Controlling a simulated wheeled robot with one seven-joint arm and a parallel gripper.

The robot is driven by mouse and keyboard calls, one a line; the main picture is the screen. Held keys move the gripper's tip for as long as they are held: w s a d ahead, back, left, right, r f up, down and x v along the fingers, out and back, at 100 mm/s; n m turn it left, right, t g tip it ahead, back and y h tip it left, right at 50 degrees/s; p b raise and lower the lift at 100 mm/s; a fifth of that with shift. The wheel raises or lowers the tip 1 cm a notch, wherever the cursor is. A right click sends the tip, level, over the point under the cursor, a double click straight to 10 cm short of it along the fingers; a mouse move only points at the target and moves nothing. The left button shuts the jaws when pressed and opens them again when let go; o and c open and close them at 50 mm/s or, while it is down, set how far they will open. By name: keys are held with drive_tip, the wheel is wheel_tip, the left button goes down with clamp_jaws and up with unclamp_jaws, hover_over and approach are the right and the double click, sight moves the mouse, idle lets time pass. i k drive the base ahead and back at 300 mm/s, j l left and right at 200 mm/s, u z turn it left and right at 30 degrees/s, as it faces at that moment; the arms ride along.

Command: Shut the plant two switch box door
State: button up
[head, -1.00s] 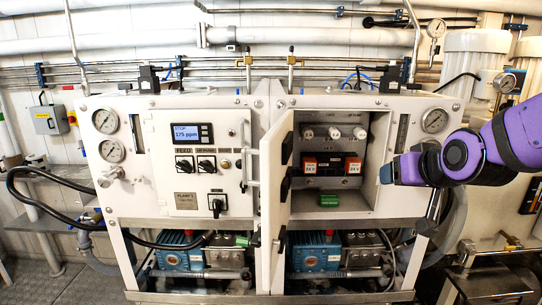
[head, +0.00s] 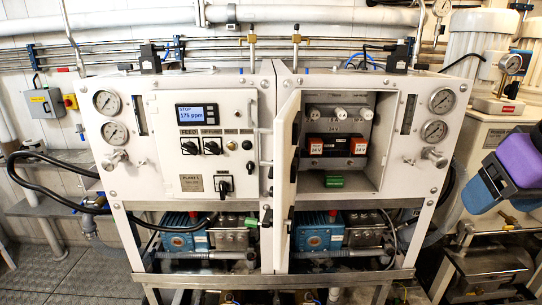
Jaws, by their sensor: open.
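The plant two switch box door (head: 284,180) is a white panel, hinged at the left side of the right-hand box opening. It stands wide open and sticks out toward me, seen nearly edge-on. Dark fittings show along it. The open switch box (head: 388,140) shows breakers, orange 24 V units and a green connector inside. My gripper (head: 488,194) is at the right edge of the view, dark blue-grey on a purple wrist, well right of the door and apart from it. It is open, though its fingers are only partly clear.
The plant one panel (head: 200,145) is closed, left of the open door. Gauges and a valve (head: 434,158) stick out on the right cabinet face. Blue pumps (head: 320,231) sit below. White motor housings (head: 469,75) stand at the right. The space before the opening looks clear.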

sight(286, 131)
drive_tip(key=j, duration=0.5)
drive_tip(key=i+j, duration=0.15)
drive_tip(key=j, duration=0.35)
drive_tip(key=j+z, duration=0.1)
drive_tip(key=j, duration=0.4)
drive_tip(key=j+z, duration=0.1)
drive_tip(key=j, duration=0.4)
drive_tip(key=j+z, duration=0.1)
drive_tip(key=j, duration=0.4)
drive_tip(key=k+j+z, duration=0.15)
drive_tip(key=j, duration=0.35)
drive_tip(key=j+z, duration=0.1)
drive_tip(key=j, duration=0.35)
drive_tip(key=k+j+z, duration=0.1)
drive_tip(key=j, duration=0.4)
drive_tip(key=k+j+z, duration=0.1)
drive_tip(key=j, duration=0.35)
